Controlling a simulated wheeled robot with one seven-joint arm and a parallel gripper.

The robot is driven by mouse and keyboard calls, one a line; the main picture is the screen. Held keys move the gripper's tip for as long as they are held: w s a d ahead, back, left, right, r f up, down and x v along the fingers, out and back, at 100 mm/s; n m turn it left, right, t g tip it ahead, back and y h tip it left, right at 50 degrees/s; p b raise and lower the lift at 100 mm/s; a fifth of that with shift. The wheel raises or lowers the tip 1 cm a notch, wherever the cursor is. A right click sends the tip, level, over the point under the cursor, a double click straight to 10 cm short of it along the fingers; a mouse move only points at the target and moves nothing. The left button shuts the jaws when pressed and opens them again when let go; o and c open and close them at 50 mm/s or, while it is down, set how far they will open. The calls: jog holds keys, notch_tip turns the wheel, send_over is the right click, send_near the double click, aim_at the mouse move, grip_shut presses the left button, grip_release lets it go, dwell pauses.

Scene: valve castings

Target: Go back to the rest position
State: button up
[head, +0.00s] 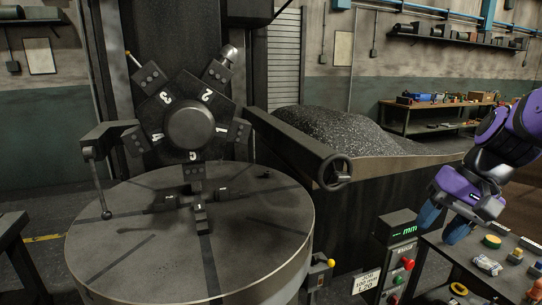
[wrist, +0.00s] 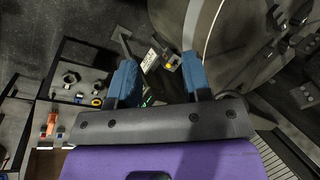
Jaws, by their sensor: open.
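My gripper (head: 443,219) is at the right of the head view, with its blue fingers pointing down beside the left part of a dark bench top (head: 447,262). In the wrist view my gripper (wrist: 161,78) shows two blue fingers spread wide apart, with nothing between them. The gripper is open and empty. My purple arm comes in from the right edge of the head view.
A large round machine table (head: 110,250) fills the left, under a numbered tool turret (head: 190,125). A control box (head: 397,255) with buttons stands near my gripper. A bin of dark chips (head: 345,130) is behind.

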jog(key=s+d+r+n+t+h, duration=0.1)
jog(key=s+r+n+t+h, duration=0.3)
jog(key=s+r, duration=0.4)
jog(key=shift+s+t+h, duration=0.3)
jog(key=shift+s, duration=0.75)
